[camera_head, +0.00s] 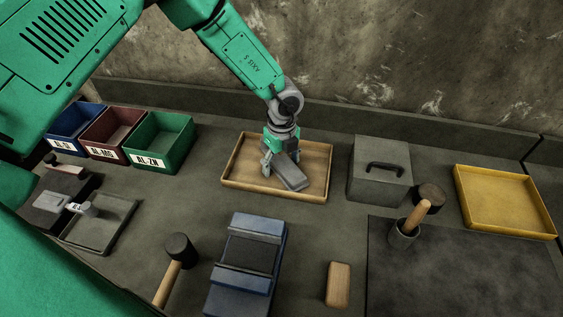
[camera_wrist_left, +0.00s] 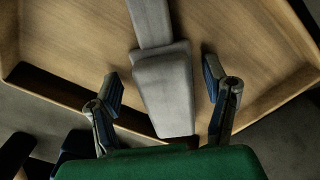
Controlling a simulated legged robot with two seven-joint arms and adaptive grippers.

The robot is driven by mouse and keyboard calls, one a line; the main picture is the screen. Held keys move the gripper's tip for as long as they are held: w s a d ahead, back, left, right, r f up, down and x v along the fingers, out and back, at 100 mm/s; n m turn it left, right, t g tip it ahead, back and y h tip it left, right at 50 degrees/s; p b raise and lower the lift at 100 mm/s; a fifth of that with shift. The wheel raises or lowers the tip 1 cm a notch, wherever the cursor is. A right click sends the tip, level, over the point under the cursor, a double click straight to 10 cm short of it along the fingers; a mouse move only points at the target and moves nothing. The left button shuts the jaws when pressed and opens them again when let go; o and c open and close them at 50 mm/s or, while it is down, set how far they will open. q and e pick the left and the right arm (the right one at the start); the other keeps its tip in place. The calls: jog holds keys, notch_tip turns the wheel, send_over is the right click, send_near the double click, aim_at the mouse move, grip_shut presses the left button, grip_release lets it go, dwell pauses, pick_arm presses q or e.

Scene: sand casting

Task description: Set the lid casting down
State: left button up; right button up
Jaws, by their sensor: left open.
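The grey lid casting (camera_head: 292,173) lies in the wooden tray (camera_head: 238,174) at the middle back of the bench. In the left wrist view the casting (camera_wrist_left: 165,88) shows as a grey block with a narrower bar at its far end. My left gripper (camera_head: 279,159) is low over the tray. In the left wrist view its two fingers (camera_wrist_left: 162,84) are spread, one on each side of the casting, with a visible gap on both sides. Part of the casting is hidden behind the gripper in the head view. My right gripper is not in view.
A grey box with a black handle (camera_head: 379,181) stands right of the tray, with a yellow tray (camera_head: 505,229) beyond. Labelled blue, maroon and green bins (camera_head: 158,141) stand at left. A blue vise-like block (camera_head: 246,262), a mallet (camera_head: 179,249) and a wooden block (camera_head: 338,284) are in front.

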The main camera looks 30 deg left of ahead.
aim_at(283, 161)
pick_arm(q)
notch_tip(283, 161, up, 12)
jog(key=shift+d+r+b, duration=0.15)
jog(key=shift+r+b, duration=0.05)
jog(key=shift+b, duration=0.15)
jog(key=shift+w+d, duration=0.1)
jog(key=shift+d, duration=0.05)
dwell(0.3)
jog(key=shift+f, duration=0.1)
